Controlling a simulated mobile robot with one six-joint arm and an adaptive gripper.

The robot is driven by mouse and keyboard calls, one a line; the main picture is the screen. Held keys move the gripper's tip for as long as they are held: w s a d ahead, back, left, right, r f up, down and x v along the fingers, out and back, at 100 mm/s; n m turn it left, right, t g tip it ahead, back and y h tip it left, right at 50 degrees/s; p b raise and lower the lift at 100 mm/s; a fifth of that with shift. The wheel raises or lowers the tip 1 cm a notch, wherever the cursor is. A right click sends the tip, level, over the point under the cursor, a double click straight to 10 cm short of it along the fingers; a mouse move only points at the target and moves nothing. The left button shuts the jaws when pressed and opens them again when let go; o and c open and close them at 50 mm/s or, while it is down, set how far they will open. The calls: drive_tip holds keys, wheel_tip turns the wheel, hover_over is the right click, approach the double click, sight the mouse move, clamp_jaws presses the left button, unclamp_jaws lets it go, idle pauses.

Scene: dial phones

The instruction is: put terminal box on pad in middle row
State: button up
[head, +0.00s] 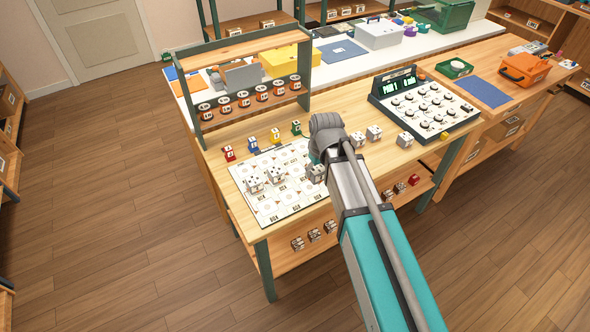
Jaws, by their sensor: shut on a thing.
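A white board (297,207) printed with rows of round pads lies on the near left of the wooden bench. Two grey-white terminal boxes, one (253,185) and another (275,174) to its right, stand on it around its middle. My gripper (316,163) is low over the board's right part, mostly hidden behind my wrist. It is shut on a grey terminal box (315,174). I cannot tell whether this box touches the board. More terminal boxes (374,132) stand on the bench right of my wrist.
Small red (229,153), blue, yellow and green boxes line the board's back edge. A rack (250,110) of spools stands behind them. A dial console (424,103) is at the right. More boxes (314,235) sit on the lower shelf.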

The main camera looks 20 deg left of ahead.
drive_tip(key=shift+w+r, duration=0.1)
drive_tip(key=shift+w+d+r+p, duration=0.15)
drive_tip(key=shift+w+d, duration=0.05)
drive_tip(key=shift+w, duration=0.3)
drive_tip(key=shift+w+d+r+p, duration=0.15)
drive_tip(key=shift+w+d+p, duration=0.1)
drive_tip(key=shift+w, duration=0.2)
drive_tip(key=shift+w+d+r+p, duration=0.1)
drive_tip(key=shift+w+d+r, duration=0.1)
drive_tip(key=shift+w, duration=0.3)
drive_tip(key=w+a+f+b, duration=0.2)
drive_tip(key=a+f+b, duration=0.1)
drive_tip(key=w+a+f+b, duration=0.3)
drive_tip(key=a, duration=0.1)
drive_tip(key=w+a+f+b, duration=0.2)
drive_tip(key=a+f+b, duration=0.1)
drive_tip(key=a, duration=0.1)
drive_tip(key=shift+w, duration=0.25)
drive_tip(key=shift+w+a+f+b, duration=0.15)
drive_tip(key=shift+a+f+b, duration=0.05)
drive_tip(key=shift+f+b, duration=0.2)
drive_tip(key=shift+w+a+f+b, duration=0.15)
drive_tip(key=shift+f+b, duration=0.15)
drive_tip(key=shift+f, duration=0.05)
drive_tip(key=shift+s+d+f+b, duration=0.1)
drive_tip(key=shift+f+b, duration=1.25)
